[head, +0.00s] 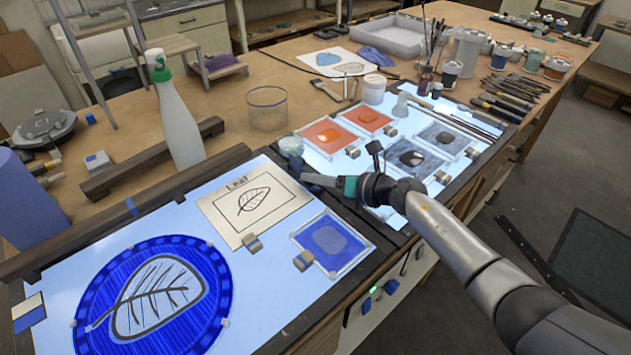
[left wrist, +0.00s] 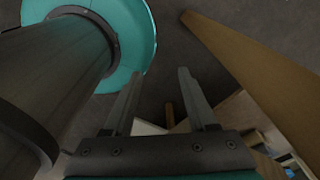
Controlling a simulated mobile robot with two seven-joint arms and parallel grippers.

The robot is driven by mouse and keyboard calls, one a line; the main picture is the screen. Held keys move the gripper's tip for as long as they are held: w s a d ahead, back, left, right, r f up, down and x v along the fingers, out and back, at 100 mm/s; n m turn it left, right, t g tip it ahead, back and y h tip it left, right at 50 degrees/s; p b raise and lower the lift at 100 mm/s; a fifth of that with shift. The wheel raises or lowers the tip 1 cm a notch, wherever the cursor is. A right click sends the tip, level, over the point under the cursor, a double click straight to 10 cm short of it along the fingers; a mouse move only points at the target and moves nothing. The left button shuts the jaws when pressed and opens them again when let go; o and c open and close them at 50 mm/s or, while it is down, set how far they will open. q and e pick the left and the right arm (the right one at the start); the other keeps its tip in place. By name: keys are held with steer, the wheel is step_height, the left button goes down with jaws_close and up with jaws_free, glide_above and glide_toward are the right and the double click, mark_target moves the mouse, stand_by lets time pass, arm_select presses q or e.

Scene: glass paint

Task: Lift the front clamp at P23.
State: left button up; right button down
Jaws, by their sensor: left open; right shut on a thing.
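Small metal clamps sit by the glass panes in the head view. One clamp (head: 252,243) is at the leaf sheet's lower right corner, and another clamp (head: 304,260) is at the left edge of the blue pane (head: 330,243). More clamps sit by the orange panes (head: 325,135) and grey panes (head: 412,158). No P23 label is readable. My right gripper (head: 312,181) is shut above the dark bar between the two light panels; what it holds is too small and dark to name. My left gripper (left wrist: 160,100) is open and empty, away from the panes.
A white spray bottle (head: 176,115), a clear glass jar (head: 267,108) and a wooden bridge rail (head: 150,165) stand behind the left panel. Paint jars and brushes crowd the right end. In the left wrist view, a brown board edge (left wrist: 265,65) is at the right above grey floor.

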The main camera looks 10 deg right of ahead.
stand_by(0.4)
steer(key=c, duration=0.7)
jaws_free()
steer(key=v, duration=1.4)
steer(key=shift+s+d+p, duration=0.15)
steer(key=shift+d+p, duration=0.05)
steer(key=shift+p, duration=0.2)
steer(key=shift+s+d+r, duration=0.2)
steer(key=shift+s+d, duration=0.05)
steer(key=shift+d, duration=0.05)
steer(key=shift+a, duration=0.1)
